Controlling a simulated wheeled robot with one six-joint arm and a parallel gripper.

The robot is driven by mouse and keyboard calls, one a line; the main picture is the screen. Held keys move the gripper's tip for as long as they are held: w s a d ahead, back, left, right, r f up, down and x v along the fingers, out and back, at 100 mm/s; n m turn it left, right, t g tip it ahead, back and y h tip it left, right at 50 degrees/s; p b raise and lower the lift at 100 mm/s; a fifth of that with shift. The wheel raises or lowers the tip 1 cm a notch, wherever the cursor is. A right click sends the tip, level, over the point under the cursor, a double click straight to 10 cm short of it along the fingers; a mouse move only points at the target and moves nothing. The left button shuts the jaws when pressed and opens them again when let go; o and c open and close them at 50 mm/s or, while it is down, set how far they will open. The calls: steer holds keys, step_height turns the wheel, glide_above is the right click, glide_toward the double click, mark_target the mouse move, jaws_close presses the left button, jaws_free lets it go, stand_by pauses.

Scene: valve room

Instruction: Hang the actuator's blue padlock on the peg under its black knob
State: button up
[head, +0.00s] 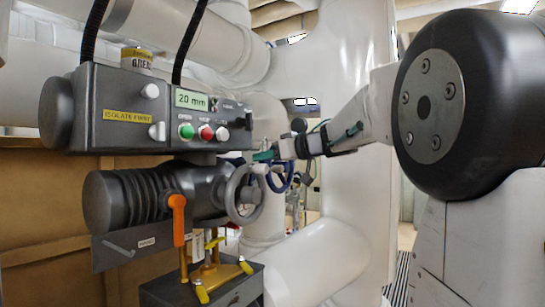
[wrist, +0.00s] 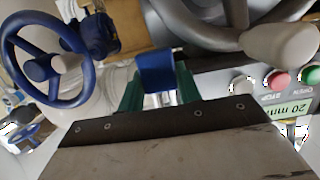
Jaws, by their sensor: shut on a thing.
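My gripper (head: 266,155) has green fingers and is at the right end of the grey actuator (head: 125,128), near the rim of its grey handwheel (head: 243,195). In the wrist view my gripper (wrist: 157,95) is shut on the blue padlock (wrist: 156,72), whose blue body shows between the fingertips. The shackle is not clear, and I cannot pick out the padlock in the head view. A small black knob (head: 249,121) shows at the right end of the control box. I cannot make out the peg under it.
A blue handwheel (wrist: 42,62) is left of the padlock in the wrist view. The green button (head: 186,131), red button (head: 206,132) and 20 mm display (head: 191,99) are on the box front. An orange lever (head: 177,218) hangs below. White pipes (head: 320,262) fill the space behind.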

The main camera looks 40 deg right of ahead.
steer(key=shift+w+a+f, duration=0.3)
steer(key=shift+w+f, duration=0.25)
steer(key=shift+w, duration=0.25)
steer(key=shift+w+a+f, duration=0.3)
steer(key=shift+w+f, duration=0.25)
steer(key=shift+w, duration=0.2)
steer(key=o, duration=1)
steer(key=shift+f, duration=0.1)
steer(key=v, duration=0.8)
